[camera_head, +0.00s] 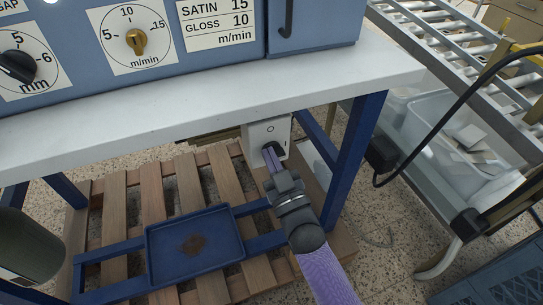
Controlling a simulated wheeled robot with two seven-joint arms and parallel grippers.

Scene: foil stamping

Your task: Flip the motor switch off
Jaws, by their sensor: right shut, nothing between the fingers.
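The motor switch (267,136) is a light grey box mounted under the white tabletop, above the wooden pallet. A small round mark shows on its upper face, and its lower face is partly hidden by my right gripper. My right gripper (272,152) is shut with nothing in it. Its fingertips are at the dark lower part of the switch box; I cannot tell whether they touch. The switch's rocker position is hidden. My left gripper is not in view.
A white tabletop (215,105) on blue legs overhangs the switch, carrying a blue machine panel (230,55) with dials. A blue tray (195,270) sits below over the pallet (124,195). A roller conveyor (440,50) and clear bins stand at right, with a black cable (425,143).

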